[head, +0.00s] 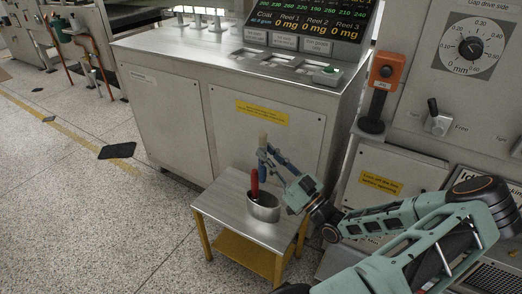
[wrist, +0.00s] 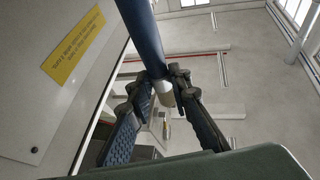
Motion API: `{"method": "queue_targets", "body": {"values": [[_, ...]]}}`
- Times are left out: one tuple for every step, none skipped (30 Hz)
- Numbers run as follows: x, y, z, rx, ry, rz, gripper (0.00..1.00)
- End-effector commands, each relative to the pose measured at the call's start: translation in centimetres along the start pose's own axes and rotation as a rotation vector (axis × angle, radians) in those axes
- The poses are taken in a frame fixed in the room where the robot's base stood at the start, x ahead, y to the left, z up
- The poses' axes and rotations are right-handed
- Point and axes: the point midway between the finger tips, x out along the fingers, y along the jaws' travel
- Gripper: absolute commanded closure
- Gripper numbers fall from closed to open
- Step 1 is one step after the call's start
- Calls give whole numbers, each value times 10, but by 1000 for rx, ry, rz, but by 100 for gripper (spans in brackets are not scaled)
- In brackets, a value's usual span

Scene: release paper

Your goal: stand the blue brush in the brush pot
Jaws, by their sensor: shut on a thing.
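The blue brush (head: 262,156) is upright in the head view, its pale tip at the top and its blue length below. My gripper (head: 267,150) is shut on it near the upper part, above the small table. In the wrist view the blue brush (wrist: 147,38) runs down from the top edge to a silver band between the fingertips of my gripper (wrist: 161,86). The grey metal brush pot (head: 264,211) stands on the table just below. A red handle (head: 254,184) stands in the pot. I cannot tell whether the blue brush's lower end is inside the pot.
The small metal-topped table (head: 223,205) has yellow legs, and its left part is bare. A large grey cabinet (head: 175,120) with a display stands behind it. A panel with an orange button box (head: 387,70) stands to the right. Floor at left is open.

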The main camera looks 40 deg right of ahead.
Motion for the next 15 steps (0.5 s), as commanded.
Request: {"method": "queue_targets", "body": {"values": [[-1, 0, 2, 0, 2, 0, 100], [-2, 0, 4, 0, 2, 1, 100], [-2, 0, 6, 0, 2, 1, 100], [-3, 0, 8, 0, 2, 1, 100], [-4, 0, 10, 0, 2, 1, 100], [-5, 0, 13, 0, 2, 2, 100], [-6, 1, 15, 0, 2, 2, 100], [-7, 1, 18, 0, 2, 2, 100], [-8, 1, 20, 0, 2, 2, 100], [-10, 1, 23, 0, 2, 2, 100], [-10, 1, 25, 0, 2, 2, 100], [-12, 1, 28, 0, 2, 2, 100], [-12, 0, 30, 0, 2, 2, 100], [-14, 0, 32, 0, 2, 2, 100], [-15, 0, 35, 1, 2, 2, 100]]}}
